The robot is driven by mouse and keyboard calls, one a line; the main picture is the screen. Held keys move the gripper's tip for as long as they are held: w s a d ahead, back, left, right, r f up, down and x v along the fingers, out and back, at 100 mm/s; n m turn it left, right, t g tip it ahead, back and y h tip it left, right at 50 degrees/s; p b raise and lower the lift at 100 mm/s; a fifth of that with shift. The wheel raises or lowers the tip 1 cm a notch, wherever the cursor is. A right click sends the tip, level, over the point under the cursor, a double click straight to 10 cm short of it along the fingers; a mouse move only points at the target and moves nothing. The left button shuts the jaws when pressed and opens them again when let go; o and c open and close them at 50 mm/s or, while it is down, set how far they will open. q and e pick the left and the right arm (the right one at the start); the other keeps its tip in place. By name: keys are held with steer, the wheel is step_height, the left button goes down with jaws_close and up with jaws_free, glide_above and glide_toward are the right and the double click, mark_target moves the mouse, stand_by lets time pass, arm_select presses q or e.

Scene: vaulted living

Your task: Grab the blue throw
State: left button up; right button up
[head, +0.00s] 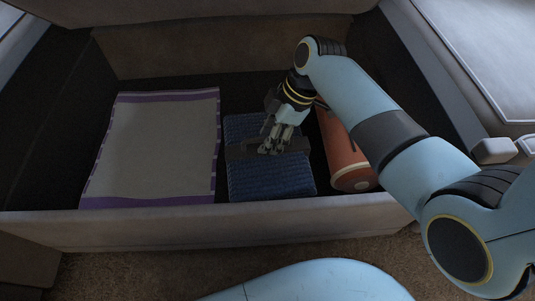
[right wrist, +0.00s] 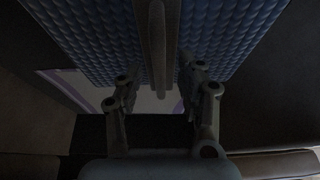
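The blue throw (head: 270,182) lies folded in the middle of an open box, with a knitted texture. A dark band (head: 240,153) runs across it. My right gripper (head: 271,148) is over the throw at this band, pointing down. In the right wrist view, the throw (right wrist: 85,35) fills the upper part and the band (right wrist: 158,40) runs between the two fingers. The fingers of my right gripper (right wrist: 163,85) are apart, one on each side of the band. I cannot tell whether they touch it. My left gripper is not in view.
The box's front wall (head: 210,228) stands between me and the throw. A pale cloth with purple edges (head: 155,150) lies left of the throw. An orange cylinder (head: 343,155) lies close on its right, partly behind my right arm. Dark bare floor shows behind them.

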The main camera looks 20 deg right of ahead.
jaws_close()
steer(key=shift+r, duration=0.1)
stand_by(0.6)
steer(key=shift+r, duration=0.15)
step_height(320, 180, up, 3)
steer(key=shift+f+p, duration=0.15)
steer(key=shift+p, duration=0.95)
step_height(320, 180, up, 2)
steer(key=shift+w+r+p, duration=0.1)
steer(key=shift+r+p, duration=0.05)
steer(key=shift+p, duration=0.65)
step_height(320, 180, up, 3)
steer(key=shift+p, duration=1.05)
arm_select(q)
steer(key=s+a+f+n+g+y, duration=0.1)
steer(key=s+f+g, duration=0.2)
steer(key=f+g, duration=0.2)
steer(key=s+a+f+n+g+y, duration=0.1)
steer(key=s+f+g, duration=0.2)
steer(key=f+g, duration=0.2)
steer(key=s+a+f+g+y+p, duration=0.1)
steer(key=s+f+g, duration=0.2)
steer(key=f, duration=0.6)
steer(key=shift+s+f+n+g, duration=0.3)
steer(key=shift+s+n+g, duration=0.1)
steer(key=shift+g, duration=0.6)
arm_select(e)
steer(key=shift+r, duration=0.8)
